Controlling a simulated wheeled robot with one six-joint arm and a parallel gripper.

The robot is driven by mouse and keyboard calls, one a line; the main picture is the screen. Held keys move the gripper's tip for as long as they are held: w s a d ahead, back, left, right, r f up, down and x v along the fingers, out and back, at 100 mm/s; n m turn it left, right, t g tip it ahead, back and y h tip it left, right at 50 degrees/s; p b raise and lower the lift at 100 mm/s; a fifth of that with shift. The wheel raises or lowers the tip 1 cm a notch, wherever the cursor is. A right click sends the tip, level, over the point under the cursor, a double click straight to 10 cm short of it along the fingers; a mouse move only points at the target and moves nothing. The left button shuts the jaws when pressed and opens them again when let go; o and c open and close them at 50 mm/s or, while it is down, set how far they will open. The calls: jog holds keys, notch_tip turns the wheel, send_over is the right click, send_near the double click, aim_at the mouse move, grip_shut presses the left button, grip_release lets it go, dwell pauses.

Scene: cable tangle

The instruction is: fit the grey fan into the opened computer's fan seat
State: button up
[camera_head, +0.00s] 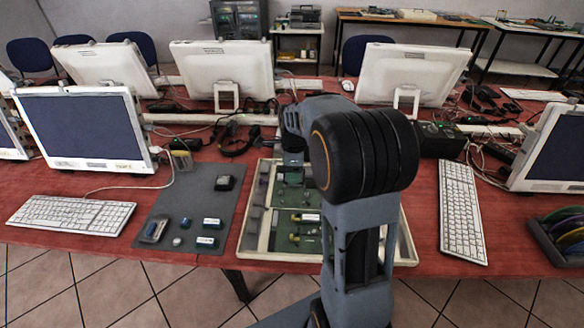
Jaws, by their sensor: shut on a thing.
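The opened computer (250,222) is a shallow cream case lying flat at the front middle of the red table, with green boards inside. My gripper (291,172) points down over the back left part of the case. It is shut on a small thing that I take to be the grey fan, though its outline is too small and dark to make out. My own arm covers the right middle of the case. I cannot make out the fan seat, nor whether the held thing touches the case.
Keyboards (72,214) (461,212) lie to both sides. Monitors (88,128) and cables stand behind. A dark tray of coloured coils (562,232) is at the right edge.

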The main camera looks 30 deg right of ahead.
jog(key=b, duration=0.5)
send_over(293, 195)
jog(key=shift+s+f, duration=0.15)
jog(key=shift+f, duration=3)
jog(key=shift+f+b, duration=0.3)
jog(key=shift+f, duration=0.25)
jog(key=shift+f, duration=0.65)
jog(key=o, duration=1)
jog(key=shift+r, duration=0.1)
notch_tip(293, 195, up, 14)
jog(key=shift+f+p, duration=0.15)
jog(key=shift+p, duration=1)
